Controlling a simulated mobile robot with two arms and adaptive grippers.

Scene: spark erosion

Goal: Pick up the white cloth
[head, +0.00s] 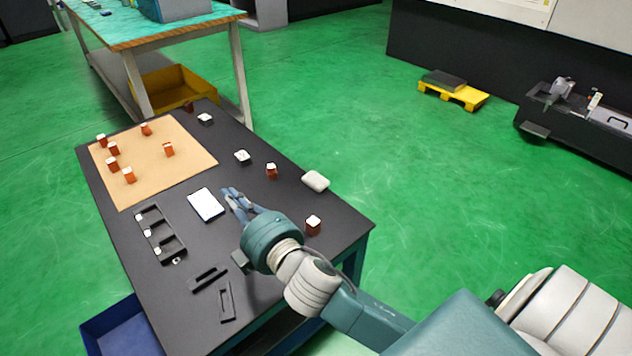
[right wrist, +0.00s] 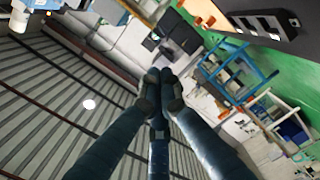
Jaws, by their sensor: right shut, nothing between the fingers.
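A small white folded bundle, which looks like the white cloth (head: 315,181), lies at the right edge of the black table (head: 270,210) in the head view. My right gripper (head: 231,196) is over the middle of the table, to the left of the cloth and apart from it. Its fingers are together and empty. They also show closed in the right wrist view (right wrist: 158,78), where I cannot make out the cloth. My left gripper is not in view.
A flat white pad (head: 206,205) lies just left of my right fingertips. A tan mat (head: 140,165) with several orange-brown blocks lies further left. A black slotted holder (head: 160,234) sits near the left edge. An orange-brown block (head: 313,225) stands right of my wrist.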

